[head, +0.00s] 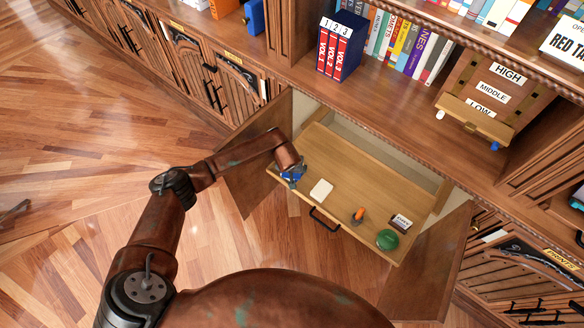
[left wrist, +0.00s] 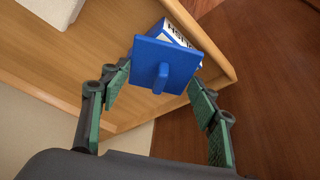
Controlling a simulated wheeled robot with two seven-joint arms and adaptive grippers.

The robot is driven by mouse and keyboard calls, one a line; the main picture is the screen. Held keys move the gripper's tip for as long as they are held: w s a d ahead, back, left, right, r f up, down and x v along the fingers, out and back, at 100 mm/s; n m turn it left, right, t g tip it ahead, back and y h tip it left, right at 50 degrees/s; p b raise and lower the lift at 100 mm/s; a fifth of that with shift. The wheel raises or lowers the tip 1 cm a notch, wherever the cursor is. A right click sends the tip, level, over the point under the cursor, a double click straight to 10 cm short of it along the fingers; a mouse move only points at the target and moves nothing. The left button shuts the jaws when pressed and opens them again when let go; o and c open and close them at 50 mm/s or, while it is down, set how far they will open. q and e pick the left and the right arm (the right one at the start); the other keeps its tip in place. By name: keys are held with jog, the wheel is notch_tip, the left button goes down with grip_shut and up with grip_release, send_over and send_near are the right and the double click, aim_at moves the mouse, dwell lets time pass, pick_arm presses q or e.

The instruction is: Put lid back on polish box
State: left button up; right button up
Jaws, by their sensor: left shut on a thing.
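The blue square lid (left wrist: 178,62) with a small upright handle is between the fingers of my left gripper (left wrist: 160,78), which is shut on it. The polish box (left wrist: 181,34), blue with a white printed label, shows behind the lid's upper edge in the left wrist view. The lid covers much of the box, and I cannot tell whether it is seated or just above it. In the head view my left gripper (head: 290,176) is over the left end of the pulled-out drawer (head: 335,170), with blue showing at its tip. My right gripper is not in view.
On the drawer lie a white block (head: 321,189), an orange item (head: 358,215), a green round item (head: 387,239) and a small labelled box (head: 401,221). Open cabinet doors (head: 430,265) flank the drawer. Bookshelves rise behind. The drawer's middle is mostly bare.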

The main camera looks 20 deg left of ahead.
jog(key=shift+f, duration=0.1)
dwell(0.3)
pick_arm(q)
jog(key=o, duration=1.1)
jog(key=o, duration=0.5)
jog(key=shift+c, duration=0.2)
jog(key=shift+r+p, duration=1.65)
jog(key=shift+r, duration=1.9)
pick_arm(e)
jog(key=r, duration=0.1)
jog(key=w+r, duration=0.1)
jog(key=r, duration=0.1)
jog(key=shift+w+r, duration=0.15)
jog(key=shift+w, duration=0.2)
pick_arm(q)
jog(key=shift+c, duration=0.4)
